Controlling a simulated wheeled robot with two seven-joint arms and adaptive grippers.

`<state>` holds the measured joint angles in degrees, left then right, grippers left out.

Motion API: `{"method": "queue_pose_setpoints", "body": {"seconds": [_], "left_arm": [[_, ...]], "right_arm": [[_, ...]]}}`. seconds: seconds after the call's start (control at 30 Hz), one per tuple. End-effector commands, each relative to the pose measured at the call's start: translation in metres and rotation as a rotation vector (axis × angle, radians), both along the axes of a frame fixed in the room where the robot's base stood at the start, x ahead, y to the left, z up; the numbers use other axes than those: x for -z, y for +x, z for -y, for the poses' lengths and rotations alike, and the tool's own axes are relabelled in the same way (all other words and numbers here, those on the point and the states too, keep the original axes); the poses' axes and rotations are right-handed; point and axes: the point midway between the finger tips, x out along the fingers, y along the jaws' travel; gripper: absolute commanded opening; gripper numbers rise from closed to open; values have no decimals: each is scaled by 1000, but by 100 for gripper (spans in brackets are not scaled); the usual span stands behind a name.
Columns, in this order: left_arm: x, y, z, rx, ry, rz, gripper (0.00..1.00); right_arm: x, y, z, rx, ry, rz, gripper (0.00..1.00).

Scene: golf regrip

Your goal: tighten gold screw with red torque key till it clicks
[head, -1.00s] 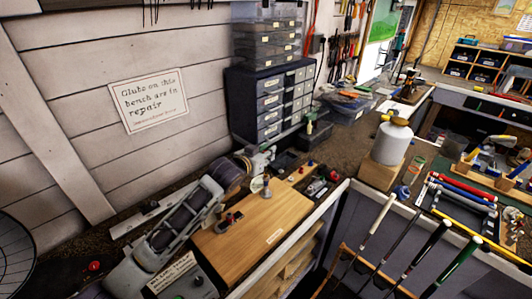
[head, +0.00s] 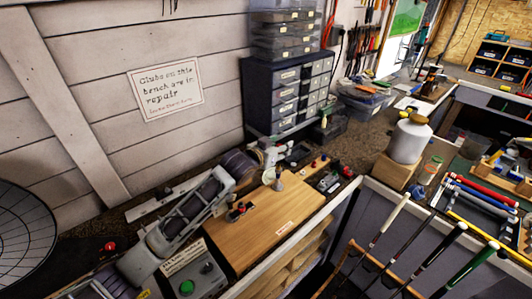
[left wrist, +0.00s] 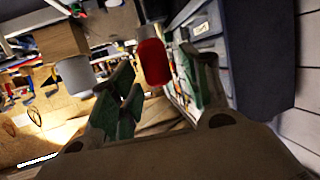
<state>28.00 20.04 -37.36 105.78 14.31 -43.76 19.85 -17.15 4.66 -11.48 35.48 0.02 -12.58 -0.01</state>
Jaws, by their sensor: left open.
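In the left wrist view my left gripper (left wrist: 156,60) is open, with green-padded fingers apart. A red rounded handle (left wrist: 153,64) with a pale grey collar shows between the fingertips; it looks like the red torque key, and I cannot tell whether a finger touches it. In the head view a wooden board (head: 250,238) on the bench carries a small upright metal post (head: 278,184) and a dark fixture (head: 237,212) with a red spot. I cannot pick out the gold screw. I cannot clearly make out my left gripper in the head view. My right gripper is not in view.
A grey belt machine (head: 150,250) stands left of the board, with a green-button control box (head: 205,284) in front. A dark drawer cabinet (head: 262,100) stands behind. A white jar (head: 408,142) on a wooden block and several golf clubs (head: 388,212) are at right.

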Motion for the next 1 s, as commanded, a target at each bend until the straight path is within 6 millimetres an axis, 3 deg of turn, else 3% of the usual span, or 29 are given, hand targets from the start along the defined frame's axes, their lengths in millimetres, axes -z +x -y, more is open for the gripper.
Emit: {"method": "queue_pose_setpoints", "body": {"seconds": [1.0], "left_arm": [[-28,-80,-46,0,0,0,47]], "right_arm": [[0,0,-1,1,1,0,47]]}}
